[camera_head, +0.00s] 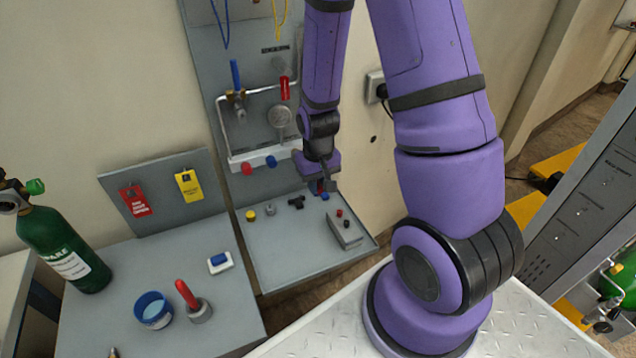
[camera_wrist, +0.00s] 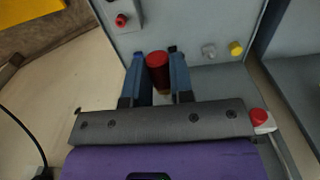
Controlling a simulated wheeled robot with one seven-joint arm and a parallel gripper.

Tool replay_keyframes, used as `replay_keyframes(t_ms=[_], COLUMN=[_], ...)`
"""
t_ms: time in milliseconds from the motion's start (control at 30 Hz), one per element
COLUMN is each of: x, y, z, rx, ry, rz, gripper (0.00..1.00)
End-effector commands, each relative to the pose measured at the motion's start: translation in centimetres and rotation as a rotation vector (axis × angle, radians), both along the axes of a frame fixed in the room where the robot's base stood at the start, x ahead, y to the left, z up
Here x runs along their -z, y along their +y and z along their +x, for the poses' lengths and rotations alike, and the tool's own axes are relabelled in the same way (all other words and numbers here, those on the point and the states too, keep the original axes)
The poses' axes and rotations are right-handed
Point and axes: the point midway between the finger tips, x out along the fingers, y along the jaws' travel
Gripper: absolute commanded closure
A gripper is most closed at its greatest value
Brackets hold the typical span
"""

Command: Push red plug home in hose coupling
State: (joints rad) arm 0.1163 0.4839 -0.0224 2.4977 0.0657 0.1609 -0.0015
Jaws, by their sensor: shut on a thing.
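The red plug (camera_wrist: 158,62) is a red cylinder with a darker, brownish end, held between the two blue-grey fingers of my gripper (camera_wrist: 157,53) in the wrist view. My gripper (camera_head: 325,187) is shut on it, just above the back right of the grey shelf in the head view. There the plug is mostly hidden by the fingers. I cannot pick out the hose coupling for certain. I cannot tell whether the plug touches anything beyond the fingers.
The grey shelf (camera_head: 290,255) bears a yellow knob (camera_head: 251,215), a grey fitting (camera_head: 270,210), a black tee (camera_head: 296,202) and a grey box (camera_head: 345,232) with red buttons. A white rail (camera_head: 250,160) with red and blue knobs is behind. The shelf's front is clear.

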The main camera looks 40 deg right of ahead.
Motion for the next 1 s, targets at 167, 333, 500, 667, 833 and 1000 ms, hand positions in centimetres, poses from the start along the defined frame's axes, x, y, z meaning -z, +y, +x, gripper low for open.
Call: replay_keyframes(t_ms=[167, 333, 500, 667, 833, 1000], x=[0.0, 0.0, 0.0, 0.0, 0.0, 0.0], y=[-0.1, -0.3, -0.6, -0.9, -1.1, -1.2], z=[0.5, 1.6, 3.1, 4.3, 5.3, 5.8], rx=[0.0, 0.0, 0.0, 0.0, 0.001, 0.001], ry=[-0.001, -0.001, -0.001, -0.001, -0.001, 0.001], rz=[0.0, 0.0, 0.0, 0.0, 0.0, 0.0], gripper=[0.99, 0.99, 0.99, 0.99, 0.99, 0.99])
